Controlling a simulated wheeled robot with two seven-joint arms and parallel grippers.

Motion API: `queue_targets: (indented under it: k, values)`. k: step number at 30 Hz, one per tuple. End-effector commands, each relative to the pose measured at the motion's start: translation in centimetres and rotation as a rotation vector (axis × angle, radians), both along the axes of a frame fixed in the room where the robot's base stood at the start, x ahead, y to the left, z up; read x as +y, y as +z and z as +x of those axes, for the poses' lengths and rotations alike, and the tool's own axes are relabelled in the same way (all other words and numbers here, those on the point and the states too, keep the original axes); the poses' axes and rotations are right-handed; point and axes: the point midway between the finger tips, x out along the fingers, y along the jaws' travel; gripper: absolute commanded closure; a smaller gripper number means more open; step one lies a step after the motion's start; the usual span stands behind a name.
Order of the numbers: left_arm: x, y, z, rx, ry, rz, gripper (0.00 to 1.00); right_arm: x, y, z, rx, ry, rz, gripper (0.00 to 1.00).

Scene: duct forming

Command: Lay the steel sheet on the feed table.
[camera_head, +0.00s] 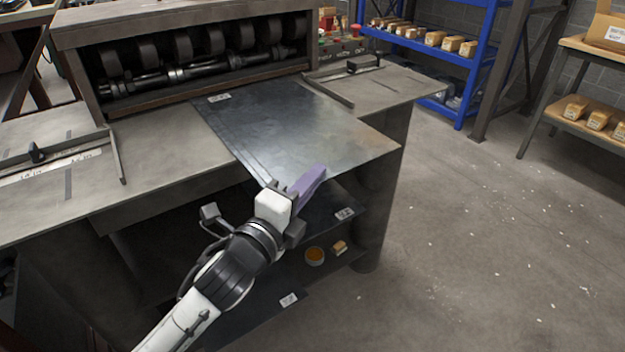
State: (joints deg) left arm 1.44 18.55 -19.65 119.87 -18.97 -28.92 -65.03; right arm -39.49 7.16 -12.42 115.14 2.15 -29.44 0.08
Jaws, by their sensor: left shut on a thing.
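The steel sheet (290,122) is a dark grey, shiny flat panel with a small white label at its far left corner. It lies over the feed table (165,150), its far edge close to the roller machine and its near corner sticking out past the table's front edge. My left gripper (298,188) has purple fingers and is shut on the near edge of the sheet. The fingertips partly hide that edge. I cannot tell whether the whole sheet touches the table. My right gripper does not show.
The roller machine (190,55) stands along the table's back. Guide bars lie left (116,158) and right (328,91) of the sheet. Blue shelving (425,45) stands behind right. The right floor is clear.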

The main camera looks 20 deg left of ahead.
Motion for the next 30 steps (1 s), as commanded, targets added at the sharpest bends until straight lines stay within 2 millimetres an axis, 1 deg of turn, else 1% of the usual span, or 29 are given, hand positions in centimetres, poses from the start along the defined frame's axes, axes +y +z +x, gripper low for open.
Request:
queue_targets:
  k: [1,7,8,9,10,11,18,21,23,26,30]
  values:
    - [0.0,0.6,0.0,-0.013,-0.001,0.006,1.0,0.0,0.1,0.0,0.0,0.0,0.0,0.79]
    - [0.0,0.2,0.0,-0.013,-0.001,0.006,1.0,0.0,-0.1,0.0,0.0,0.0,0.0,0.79]
    - [0.0,-0.2,0.0,0.0,0.0,0.0,0.9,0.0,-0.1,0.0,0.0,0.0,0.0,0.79]
    - [0.0,-0.2,0.0,0.0,0.0,0.0,0.83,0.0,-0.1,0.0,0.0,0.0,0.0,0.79]
    - [0.0,-0.2,0.0,0.0,0.0,0.0,0.78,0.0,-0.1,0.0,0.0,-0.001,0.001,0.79]
    - [0.0,-0.2,0.0,0.0,0.0,0.0,0.76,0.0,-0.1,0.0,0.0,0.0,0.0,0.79]
    - [0.0,-0.1,0.0,-0.001,0.0,0.0,0.76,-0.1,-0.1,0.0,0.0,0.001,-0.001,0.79]
    - [0.0,0.4,0.0,-0.002,0.0,0.0,0.76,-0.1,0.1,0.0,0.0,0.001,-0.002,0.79]
    - [0.1,0.0,-0.6,0.001,-0.001,0.0,0.76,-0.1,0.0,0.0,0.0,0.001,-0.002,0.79]
    - [0.4,0.0,-2.1,0.002,-0.001,0.0,0.76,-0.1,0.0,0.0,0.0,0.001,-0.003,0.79]
    - [1.0,-0.1,-5.1,0.003,0.0,0.001,0.76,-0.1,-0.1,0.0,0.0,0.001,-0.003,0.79]
